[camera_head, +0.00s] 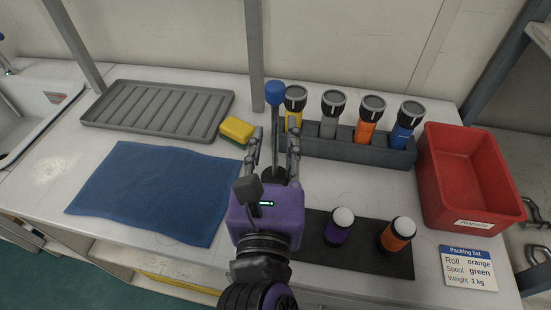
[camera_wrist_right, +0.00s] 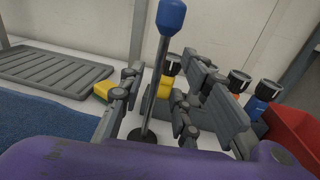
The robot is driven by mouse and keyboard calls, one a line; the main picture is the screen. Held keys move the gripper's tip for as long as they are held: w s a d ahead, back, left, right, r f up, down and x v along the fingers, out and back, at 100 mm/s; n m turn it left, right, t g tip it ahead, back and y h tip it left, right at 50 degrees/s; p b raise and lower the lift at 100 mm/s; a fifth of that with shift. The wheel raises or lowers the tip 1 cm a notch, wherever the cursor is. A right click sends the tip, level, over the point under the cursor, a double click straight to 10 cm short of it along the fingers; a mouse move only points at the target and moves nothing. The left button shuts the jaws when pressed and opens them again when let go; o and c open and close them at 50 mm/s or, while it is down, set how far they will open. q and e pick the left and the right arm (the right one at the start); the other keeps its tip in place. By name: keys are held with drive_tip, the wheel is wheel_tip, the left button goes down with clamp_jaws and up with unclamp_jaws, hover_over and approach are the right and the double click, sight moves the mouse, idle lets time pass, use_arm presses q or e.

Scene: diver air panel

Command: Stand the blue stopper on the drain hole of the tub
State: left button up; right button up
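A grey upright rod with a blue knob (camera_head: 275,92) stands on the table; it is the only thing here resembling a blue stopper, but I cannot tell if it is. In the right wrist view the blue knob (camera_wrist_right: 171,16) tops the rod, which has a dark base at its foot. My right gripper (camera_head: 273,148) is open, its fingers on either side of the rod with gaps visible. A white basin (camera_head: 38,112) at the far left may be the tub; no drain hole shows. My left gripper is out of view.
A grey ribbed tray (camera_head: 100,117), yellow sponge (camera_head: 236,130) and blue towel (camera_head: 150,190) lie left. A grey rack (camera_head: 360,149) with several torches stands behind right. A red bin (camera_head: 440,190) stands right. A dark mat (camera_head: 365,262) holds purple (camera_head: 338,230) and orange (camera_head: 397,236) canisters.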

sight(275, 124)
drive_tip(key=w+p, duration=0.1)
drive_tip(key=w, duration=0.3)
drive_tip(key=shift+r, duration=0.2)
drive_tip(key=shift+w+d+f, duration=0.1)
drive_tip(key=shift+w, duration=0.5)
clamp_jaws()
